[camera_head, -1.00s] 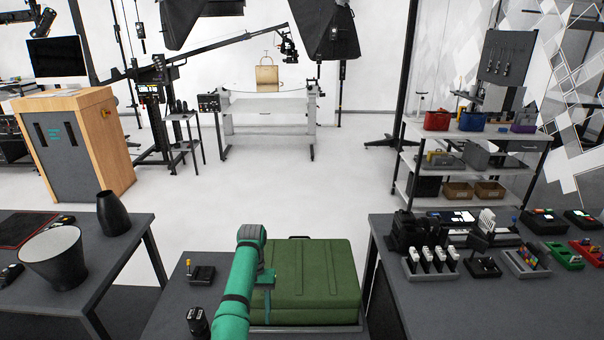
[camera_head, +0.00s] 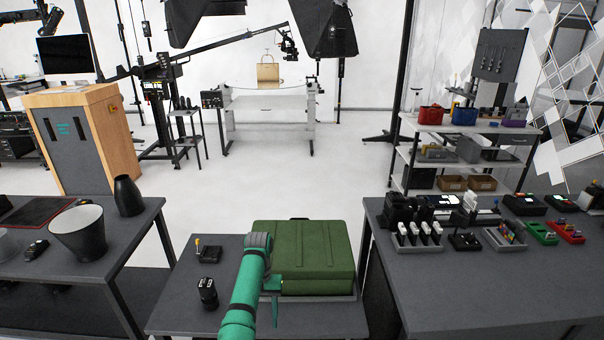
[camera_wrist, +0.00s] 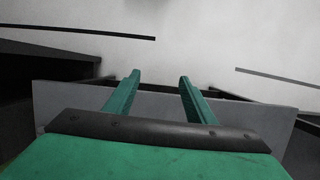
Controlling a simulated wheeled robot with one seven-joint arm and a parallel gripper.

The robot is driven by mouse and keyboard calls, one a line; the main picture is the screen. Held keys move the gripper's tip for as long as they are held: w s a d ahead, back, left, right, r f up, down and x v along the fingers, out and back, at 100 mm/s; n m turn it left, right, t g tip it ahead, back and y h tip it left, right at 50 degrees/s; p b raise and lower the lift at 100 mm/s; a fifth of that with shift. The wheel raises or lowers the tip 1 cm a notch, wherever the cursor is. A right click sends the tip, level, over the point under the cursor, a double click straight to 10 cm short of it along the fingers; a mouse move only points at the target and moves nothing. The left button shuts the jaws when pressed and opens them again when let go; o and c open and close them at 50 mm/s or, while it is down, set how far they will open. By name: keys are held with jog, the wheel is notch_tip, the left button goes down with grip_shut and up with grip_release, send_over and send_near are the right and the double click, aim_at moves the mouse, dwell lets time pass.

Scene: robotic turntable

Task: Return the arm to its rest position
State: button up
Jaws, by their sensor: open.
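My green arm (camera_head: 245,290) reaches up from the bottom of the head view, in front of and left of a green case (camera_head: 312,258). My gripper (camera_wrist: 158,78) shows in the wrist view with its two green fingers wide apart and nothing between them. In the head view its green end (camera_head: 274,308) points down over the near dark table, by the case's front left corner. Whether it touches the case or table cannot be told.
The near table (camera_head: 180,318) holds a small black joystick box (camera_head: 210,254) and a dark lens (camera_head: 208,293). A right table (camera_head: 480,285) holds several small devices. White floor lies open beyond.

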jog(key=s+d+f+m+t+h, duration=0.1)
jog(key=s+d+f+t, duration=0.15)
jog(key=d+f, duration=0.75)
jog(key=s+d+f+t+h, duration=0.2)
jog(key=s+d+f, duration=0.2)
jog(key=d+f, duration=0.6)
jog(key=s+d+f+n+t+h, duration=0.1)
jog(key=s+d+f+t, duration=0.4)
jog(key=s+d, duration=0.55)
jog(key=s+a+r+n+t+y, duration=0.1)
jog(key=s+a+r+t, duration=0.3)
jog(key=s, duration=0.7)
jog(key=s+a+r+n+t+y, duration=0.1)
jog(key=s+a+r, duration=0.45)
jog(key=s, duration=0.45)
jog(key=s+a+r+t+y, duration=0.1)
jog(key=s+a+r, duration=0.3)
jog(key=r, duration=0.8)
jog(key=s+a+r+m+t+y, duration=0.1)
jog(key=s+a+r+t, duration=0.2)
jog(key=s+r, duration=0.5)
notch_tip(320, 180, up, 4)
jog(key=shift+a+f+m, duration=0.15)
jog(key=shift+a+m, duration=0.15)
jog(key=shift+a, duration=0.5)
jog(key=shift+t, duration=0.25)
